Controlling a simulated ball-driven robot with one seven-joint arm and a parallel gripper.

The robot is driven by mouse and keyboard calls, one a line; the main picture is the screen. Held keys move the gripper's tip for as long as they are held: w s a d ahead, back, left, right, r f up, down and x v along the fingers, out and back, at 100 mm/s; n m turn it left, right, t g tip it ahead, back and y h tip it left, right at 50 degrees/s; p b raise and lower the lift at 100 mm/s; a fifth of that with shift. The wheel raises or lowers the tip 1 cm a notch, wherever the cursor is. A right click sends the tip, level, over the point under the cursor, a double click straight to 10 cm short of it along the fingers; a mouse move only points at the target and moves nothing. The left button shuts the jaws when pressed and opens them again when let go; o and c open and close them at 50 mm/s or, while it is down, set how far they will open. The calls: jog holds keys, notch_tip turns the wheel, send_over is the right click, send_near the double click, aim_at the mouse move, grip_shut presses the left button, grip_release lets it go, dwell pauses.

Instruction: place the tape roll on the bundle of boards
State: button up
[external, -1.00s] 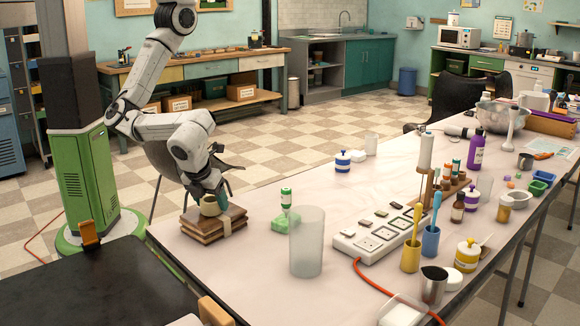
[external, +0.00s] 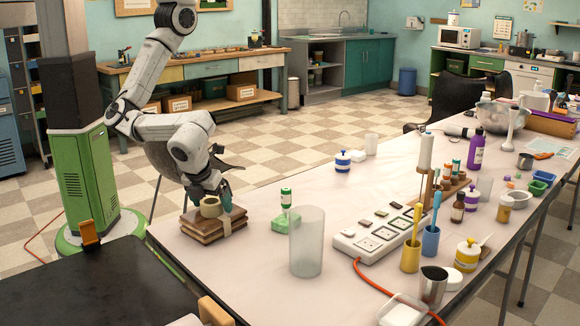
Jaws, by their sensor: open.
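The tape roll (external: 210,208), a beige ring, rests on top of the bundle of boards (external: 205,230). The bundle is a stack of brown boards with a pale band around it, at the near left corner of the white table. My gripper (external: 222,200) is open, right at the tape roll, with a teal finger showing on its right side. The other finger is hidden behind the roll or the wrist. I cannot tell whether a finger still touches the roll.
A green block with a small bottle (external: 286,198) stands right of the boards. A tall frosted cylinder (external: 307,242) and a white power strip (external: 378,234) stand farther right. A dark table (external: 95,285) is at the lower left. The table behind the green block is fairly clear.

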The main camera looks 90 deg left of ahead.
jog(key=v, duration=1.2)
jog(key=w+a+n+t, duration=0.2)
jog(key=w+a+n, duration=0.2)
jog(key=w+a, duration=0.65)
jog(key=w+a+n+t, duration=0.1)
jog(key=w+a+n, duration=0.5)
jog(key=w, duration=0.7)
jog(key=s+a+f+n, duration=0.2)
jog(key=a+f, duration=0.1)
jog(key=a, duration=0.3)
jog(key=s+a+f+n, duration=0.2)
jog(key=a+f, duration=0.2)
jog(key=a, duration=0.3)
jog(key=s+a+f+n+g+h, duration=0.1)
jog(key=s+a+f, duration=0.2)
jog(key=a, duration=0.4)
jog(key=shift+a+f+n+p, duration=0.15)
jog(key=shift+n+p, duration=0.15)
jog(key=shift+n, duration=0.1)
jog(key=s+d+f+n+g+h, duration=0.2)
jog(key=s+d+n+h, duration=0.1)
jog(key=s, duration=1)
jog(key=shift+f+n+h, duration=0.4)
jog(key=shift+n+h, duration=0.1)
jog(key=shift+n, duration=0.6)
